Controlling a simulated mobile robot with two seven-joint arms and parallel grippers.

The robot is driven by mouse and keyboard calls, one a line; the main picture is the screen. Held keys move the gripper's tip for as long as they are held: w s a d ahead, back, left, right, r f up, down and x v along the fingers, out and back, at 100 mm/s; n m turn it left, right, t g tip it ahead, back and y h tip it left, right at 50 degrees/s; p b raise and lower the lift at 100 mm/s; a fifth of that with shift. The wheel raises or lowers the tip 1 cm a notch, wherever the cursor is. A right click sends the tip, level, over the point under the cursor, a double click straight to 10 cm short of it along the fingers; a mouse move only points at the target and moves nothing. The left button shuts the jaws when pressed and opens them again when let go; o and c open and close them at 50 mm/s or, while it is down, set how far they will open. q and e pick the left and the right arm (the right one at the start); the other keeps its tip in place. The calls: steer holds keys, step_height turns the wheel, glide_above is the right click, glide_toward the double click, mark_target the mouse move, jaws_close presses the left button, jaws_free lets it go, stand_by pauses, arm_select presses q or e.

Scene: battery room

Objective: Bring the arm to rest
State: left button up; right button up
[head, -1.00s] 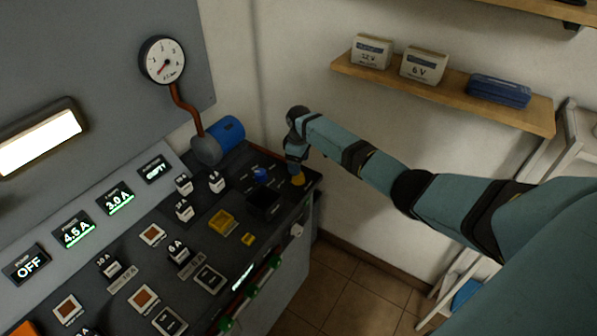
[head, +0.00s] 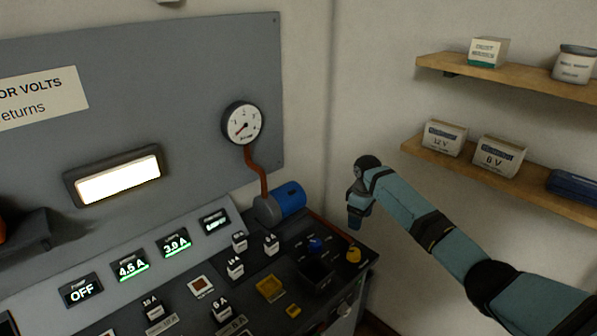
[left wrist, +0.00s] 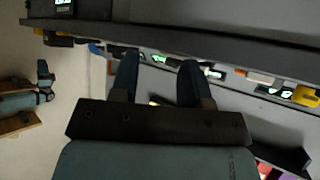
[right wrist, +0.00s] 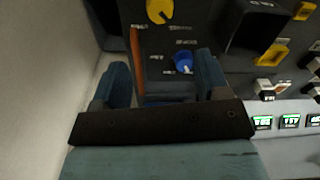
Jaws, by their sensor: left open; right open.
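My right arm (head: 430,230) reaches in from the right in the head view. Its gripper (head: 358,216) points down above the back right corner of the console, apart from the yellow knob (head: 353,255). In the right wrist view my right gripper (right wrist: 160,80) is open and empty, with the blue knob (right wrist: 183,62) seen between its fingers and the yellow knob (right wrist: 159,10) beyond. My left gripper (left wrist: 156,78) is open and empty in the left wrist view, facing the console. The left arm is outside the head view.
A gauge (head: 242,122) hangs on the grey panel. Wall shelves (head: 560,198) with boxes stand behind my right arm. Bare wall lies between panel and shelves.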

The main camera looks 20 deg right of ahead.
steer(key=s+a+f, duration=0.3)
steer(key=s+a, duration=0.1)
steer(key=s+a+f, duration=0.3)
steer(key=a+f, duration=0.1)
steer(key=shift+s+a+f, duration=0.15)
steer(key=shift+s, duration=0.25)
steer(key=s+a+f+m+t, duration=0.1)
steer(key=s+a, duration=0.4)
steer(key=s, duration=0.7)
steer(key=s+a+f+m+t, duration=0.1)
steer(key=s+a, duration=0.4)
steer(key=s, duration=0.7)
steer(key=s+r+m+t, duration=0.25)
steer(key=s+r, duration=0.55)
steer(key=s, duration=0.4)
steer(key=w+a+f+t+y, duration=0.1)
steer(key=w+a+f+t, duration=0.1)
steer(key=f, duration=0.5)
steer(key=w+a+f+t+y, duration=0.1)
steer(key=w+a+f+t, duration=0.2)
steer(key=f, duration=0.3)
steer(key=shift+w+a+f+t+y, duration=0.25)
steer(key=shift+a+f+t+y, duration=0.15)
steer(key=shift+t, duration=0.45)
steer(key=shift+w+r+n, duration=0.1)
steer(key=shift+n, duration=0.25)
